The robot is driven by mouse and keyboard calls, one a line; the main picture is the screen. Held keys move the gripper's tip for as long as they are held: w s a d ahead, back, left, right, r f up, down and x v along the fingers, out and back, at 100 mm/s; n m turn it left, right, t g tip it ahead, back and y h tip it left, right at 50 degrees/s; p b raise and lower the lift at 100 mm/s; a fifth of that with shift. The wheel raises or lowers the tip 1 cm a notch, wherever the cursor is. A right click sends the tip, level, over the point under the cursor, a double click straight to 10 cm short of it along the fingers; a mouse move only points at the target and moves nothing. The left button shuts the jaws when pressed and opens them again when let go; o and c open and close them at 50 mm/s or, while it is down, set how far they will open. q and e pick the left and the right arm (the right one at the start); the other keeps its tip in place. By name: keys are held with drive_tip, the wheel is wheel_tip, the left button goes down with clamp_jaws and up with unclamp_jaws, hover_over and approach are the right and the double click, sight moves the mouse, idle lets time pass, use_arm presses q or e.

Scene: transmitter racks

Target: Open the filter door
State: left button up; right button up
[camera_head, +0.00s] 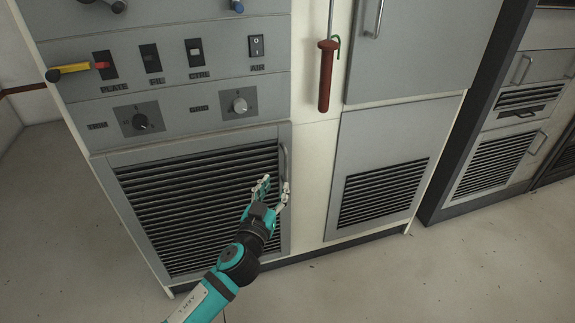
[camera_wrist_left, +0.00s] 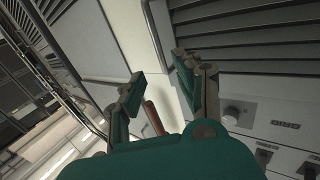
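The filter door is most likely the grey louvred door (camera_head: 195,205) at the lower left of the cabinet in the head view; it looks closed. Its vertical metal handle (camera_head: 285,160) is on the door's right edge. My left gripper (camera_head: 275,186) is open in front of the door, with its fingertips close to the lower part of the handle. I cannot tell whether they touch it. In the left wrist view the fingers (camera_wrist_left: 162,80) are spread with nothing between them, and dark louvres (camera_wrist_left: 250,35) show at upper right. My right gripper is not in view.
A red rod-shaped handle (camera_head: 326,78) hangs on the white column right of the door. Above the door are knobs (camera_head: 240,105) and switches (camera_head: 195,52). A second louvred panel (camera_head: 385,190) is to the right. The grey floor (camera_head: 350,285) in front is clear.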

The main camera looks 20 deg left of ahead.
sight(285, 166)
use_arm(q)
drive_tip(key=w, duration=0.7)
drive_tip(key=shift+w+b, duration=0.15)
drive_tip(key=shift+b, duration=0.15)
drive_tip(key=shift+w+f, duration=0.1)
drive_tip(key=shift+w, duration=1.3)
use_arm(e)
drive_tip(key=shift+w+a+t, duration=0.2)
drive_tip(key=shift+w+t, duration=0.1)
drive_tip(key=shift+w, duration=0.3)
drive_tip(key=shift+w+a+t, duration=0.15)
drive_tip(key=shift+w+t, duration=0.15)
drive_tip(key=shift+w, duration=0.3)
use_arm(q)
clamp_jaws()
